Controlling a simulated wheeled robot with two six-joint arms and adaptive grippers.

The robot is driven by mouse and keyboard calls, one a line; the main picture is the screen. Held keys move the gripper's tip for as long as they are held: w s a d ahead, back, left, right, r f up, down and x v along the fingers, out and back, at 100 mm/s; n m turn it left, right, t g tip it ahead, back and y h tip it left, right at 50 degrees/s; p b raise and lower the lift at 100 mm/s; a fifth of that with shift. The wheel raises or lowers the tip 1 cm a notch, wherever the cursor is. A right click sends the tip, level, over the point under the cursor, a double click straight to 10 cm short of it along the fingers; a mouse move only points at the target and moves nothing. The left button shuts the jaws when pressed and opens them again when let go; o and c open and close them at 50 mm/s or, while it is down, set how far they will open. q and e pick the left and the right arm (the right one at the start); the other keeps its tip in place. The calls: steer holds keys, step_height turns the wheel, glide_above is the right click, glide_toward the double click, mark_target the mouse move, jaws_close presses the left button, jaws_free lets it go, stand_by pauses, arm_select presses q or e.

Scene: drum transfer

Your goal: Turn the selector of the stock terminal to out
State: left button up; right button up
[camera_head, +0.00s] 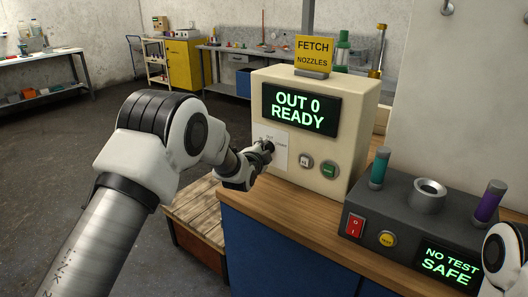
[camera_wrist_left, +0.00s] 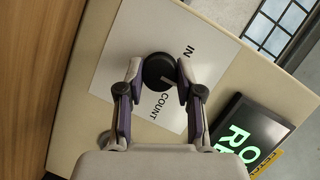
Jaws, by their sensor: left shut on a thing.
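The stock terminal (camera_head: 342,149) is a cream box on the wooden counter. Its dark screen (camera_head: 300,109) reads "OUT 0 READY" in green. The selector (camera_head: 269,146) is a round black knob on a white label plate (camera_head: 281,157) on its front. My left gripper (camera_head: 262,151) is shut on the selector. In the left wrist view the gripper's fingertips (camera_wrist_left: 158,72) are on both sides of the selector (camera_wrist_left: 158,67). "IN" and "COUNT" show on the plate (camera_wrist_left: 118,55); the selector's pointing direction is unclear. My right gripper is out of view.
A white button (camera_head: 306,161) and a green button (camera_head: 329,170) sit right of the selector. A grey test unit (camera_head: 410,222) with a "NO TEST SAFE" screen stands to the right. A wooden pallet (camera_head: 193,212) is left of the counter.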

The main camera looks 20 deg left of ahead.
arm_select(q)
steer(key=o, duration=1.2)
steer(key=shift+c, duration=0.2)
steer(key=s+r, duration=0.2)
steer(key=s, duration=0.9)
steer(key=shift+s, duration=0.35)
